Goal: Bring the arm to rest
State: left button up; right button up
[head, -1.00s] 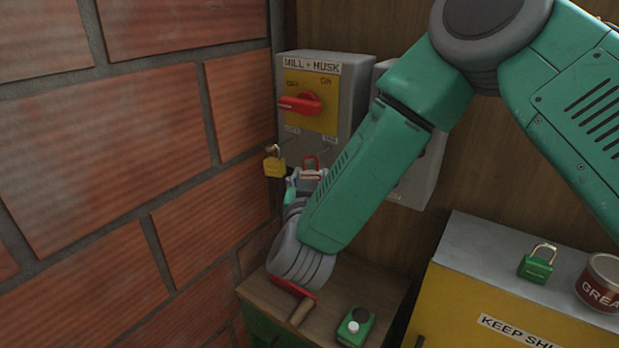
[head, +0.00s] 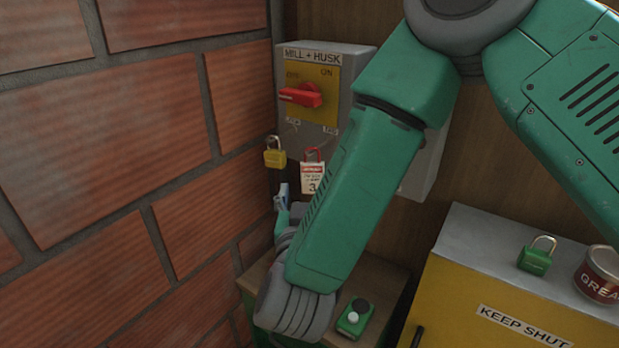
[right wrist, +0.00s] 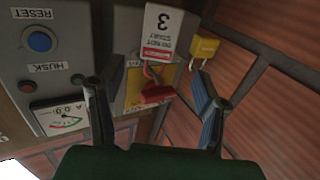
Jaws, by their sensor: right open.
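My right gripper (head: 283,196) is low in front of the brick corner, below the switch box. My own forearm and wrist hide most of it in the head view. In the right wrist view its two fingers (right wrist: 148,80) are spread wide with nothing between them. A white tag marked 3 (head: 312,179) hangs from a red lock below the MILL + HUSK switch box (head: 352,75). The tag also shows beyond the fingers in the right wrist view (right wrist: 162,32). A yellow padlock (head: 275,157) hangs left of it. The red switch handle (head: 301,95) lies level. My left gripper is out of view.
A brick wall (head: 130,140) closes off the left. Below are a wooden bench top (head: 380,278) with a green button box (head: 354,318), and a yellow cabinet (head: 470,300) bearing a green padlock (head: 537,258) and a grease tin (head: 600,275).

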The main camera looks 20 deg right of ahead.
jog(key=s+d+f+n+g+y, duration=0.2)
jog(key=s+f+g+y, duration=0.15)
jog(key=f, duration=0.65)
jog(key=s+d+f+n+g+y, duration=0.15)
jog(key=s+f, duration=0.35)
jog(key=f, duration=0.6)
jog(key=s+d+f+g+y, duration=0.1)
jog(key=s+d+f+g, duration=0.3)
jog(key=s, duration=0.4)
jog(key=s+d+f+g, duration=0.3)
jog(key=s+f, duration=0.1)
jog(key=s, duration=0.4)
jog(key=s+d+f+g+y, duration=0.1)
jog(key=s+d+f+g, duration=0.3)
jog(key=s, duration=0.3)
pick_arm(q)
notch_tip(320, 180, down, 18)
jog(key=b, duration=1.8)
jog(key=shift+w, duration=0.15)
pick_arm(e)
notch_tip(320, 180, down, 18)
jog(key=w+a+n, duration=0.1)
jog(key=shift+w+r, duration=0.15)
jog(key=shift+a+n, duration=0.1)
jog(key=shift+n, duration=0.15)
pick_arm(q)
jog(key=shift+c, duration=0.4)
pick_arm(e)
jog(key=shift+c, duration=0.3)
